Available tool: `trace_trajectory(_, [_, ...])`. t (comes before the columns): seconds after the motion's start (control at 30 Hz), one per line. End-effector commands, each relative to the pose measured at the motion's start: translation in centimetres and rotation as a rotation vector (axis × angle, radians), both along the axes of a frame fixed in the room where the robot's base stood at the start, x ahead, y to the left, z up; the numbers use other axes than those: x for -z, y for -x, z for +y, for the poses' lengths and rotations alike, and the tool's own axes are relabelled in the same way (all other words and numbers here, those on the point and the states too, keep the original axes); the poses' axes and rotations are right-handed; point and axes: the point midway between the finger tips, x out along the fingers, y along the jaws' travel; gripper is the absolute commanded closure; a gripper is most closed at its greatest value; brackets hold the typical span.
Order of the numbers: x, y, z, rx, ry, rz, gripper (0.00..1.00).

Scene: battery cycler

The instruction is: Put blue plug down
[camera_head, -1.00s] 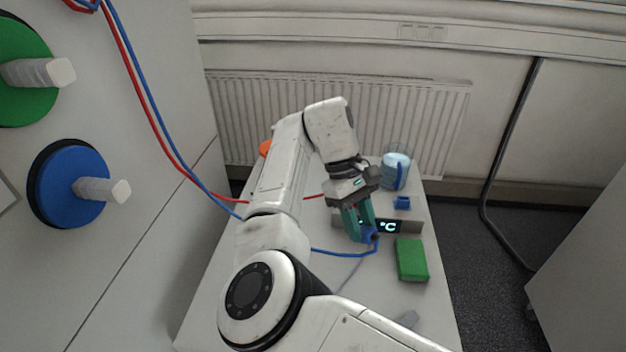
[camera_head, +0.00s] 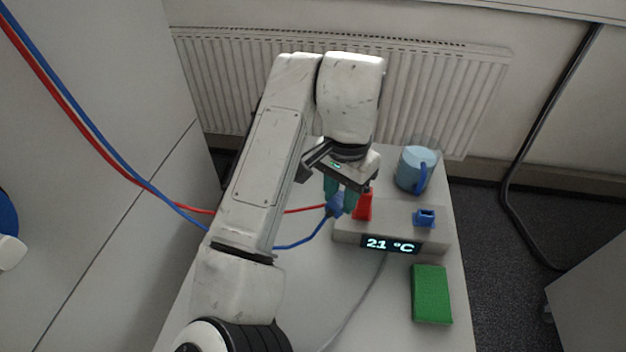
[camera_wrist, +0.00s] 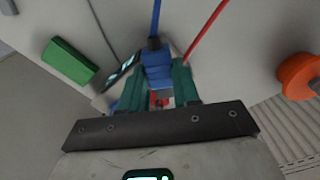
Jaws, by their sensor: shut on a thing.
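My gripper (camera_head: 342,197) is shut on the blue plug (camera_head: 336,205) at the left end of the grey display box (camera_head: 343,235). In the wrist view, the blue plug (camera_wrist: 157,68) is between my teal fingers (camera_wrist: 158,88), with its blue cable running away from it. I cannot tell whether the plug touches the table or the box. A red plug (camera_head: 364,206) stands upright at the box's left part, just right of my fingers. A blue socket (camera_head: 425,217) sits on the box's right part.
A light blue mug (camera_head: 411,170) stands behind the box. A green block (camera_head: 431,293) lies in front of it. The red cable (camera_head: 305,209) crosses the table on the left. An orange round thing (camera_wrist: 298,77) shows in the wrist view. The table's front left is clear.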

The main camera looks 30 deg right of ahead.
Motion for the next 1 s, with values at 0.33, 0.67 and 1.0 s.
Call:
trace_trajectory(0.33, [0.5, -1.0, 0.1, -0.004, 0.001, 0.001, 1.0])
trace_trajectory(0.67, [4.0, -7.8, 1.0, -0.004, 0.003, 0.004, 1.0])
trace_trajectory(1.0, [8.2, -12.3, 1.9, -0.003, -0.001, 0.003, 1.0])
